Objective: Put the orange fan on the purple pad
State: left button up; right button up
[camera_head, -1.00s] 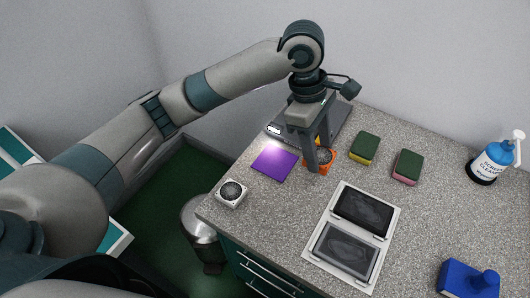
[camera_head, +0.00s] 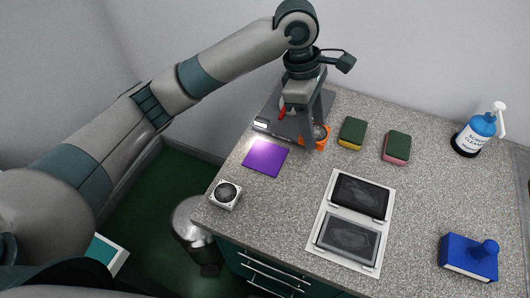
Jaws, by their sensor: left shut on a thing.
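The orange fan (camera_head: 322,134) is between the fingers of my left gripper (camera_head: 313,140), which is shut on it. The near finger hides part of the fan. The purple pad (camera_head: 264,158) lies flat on the speckled counter, to the left of the fan and a little nearer to me, with a gap between them. The fan seems to be held slightly above the counter, but its exact height is hard to tell. My right gripper is not in view.
A white-framed fan (camera_head: 226,194) stands near the counter's left edge. Two sponges (camera_head: 352,131) (camera_head: 397,146), a white panel (camera_head: 325,211), a blue-handled block (camera_head: 468,258) and a bottle (camera_head: 474,136) are on the right.

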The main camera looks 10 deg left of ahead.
pick_arm(q)
jog(key=a+f, duration=0.2)
jog(key=a, duration=0.1)
jog(key=a+f+p, duration=0.1)
jog(key=a+f, duration=0.1)
jog(key=a, duration=0.2)
jog(key=a+f+p, duration=0.1)
jog(key=a+f, duration=0.1)
jog(key=a, duration=0.2)
jog(key=shift+w+a+f, duration=0.1)
jog(key=shift+a+f, duration=0.15)
jog(key=shift+f, duration=0.2)
jog(key=shift+f+p, duration=0.7)
jog(key=shift+f, duration=1.3)
jog(key=o, duration=1)
jog(key=shift+f, duration=0.1)
jog(key=shift+o, duration=0.2)
